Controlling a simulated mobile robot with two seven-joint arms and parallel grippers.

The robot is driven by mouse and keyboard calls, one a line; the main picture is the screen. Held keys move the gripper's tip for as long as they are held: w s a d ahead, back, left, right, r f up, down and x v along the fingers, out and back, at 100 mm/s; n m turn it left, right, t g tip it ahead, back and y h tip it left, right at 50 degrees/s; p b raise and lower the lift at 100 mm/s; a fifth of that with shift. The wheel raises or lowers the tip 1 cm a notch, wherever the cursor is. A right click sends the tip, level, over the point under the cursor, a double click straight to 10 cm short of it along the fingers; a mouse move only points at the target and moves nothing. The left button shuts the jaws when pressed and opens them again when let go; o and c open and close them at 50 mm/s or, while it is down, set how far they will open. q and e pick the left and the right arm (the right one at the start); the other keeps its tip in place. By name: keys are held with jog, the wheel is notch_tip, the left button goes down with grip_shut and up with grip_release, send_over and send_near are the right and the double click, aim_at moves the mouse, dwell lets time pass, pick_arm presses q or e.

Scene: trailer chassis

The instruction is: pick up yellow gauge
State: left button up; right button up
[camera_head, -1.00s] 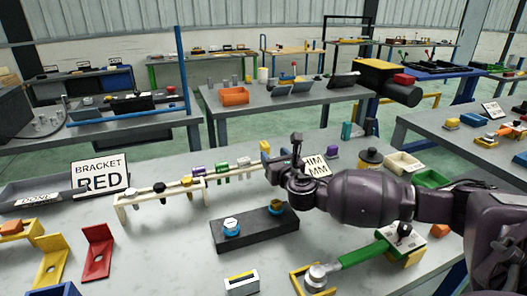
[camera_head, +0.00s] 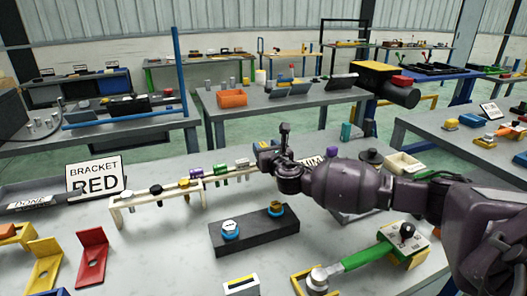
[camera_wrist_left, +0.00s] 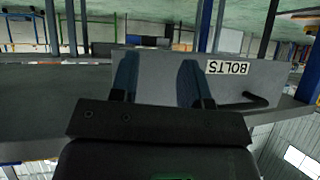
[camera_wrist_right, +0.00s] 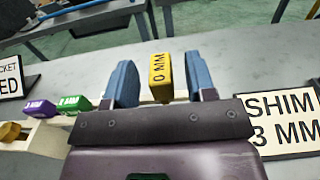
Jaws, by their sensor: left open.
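The yellow gauge (camera_wrist_right: 161,76), a small upright block marked in MM, stands between the two blue fingers of my right gripper (camera_wrist_right: 162,84) in the right wrist view.
The cream rack (camera_head: 160,203) holds purple (camera_wrist_right: 40,107), green (camera_wrist_right: 75,104) and other coloured pieces left of my right gripper. A SHIM 3 MM sign (camera_wrist_right: 284,122) stands close on its right. A black block (camera_head: 254,233) with two blue-ringed fittings lies in front.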

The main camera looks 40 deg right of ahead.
grip_shut()
jog(key=shift+r, duration=0.15)
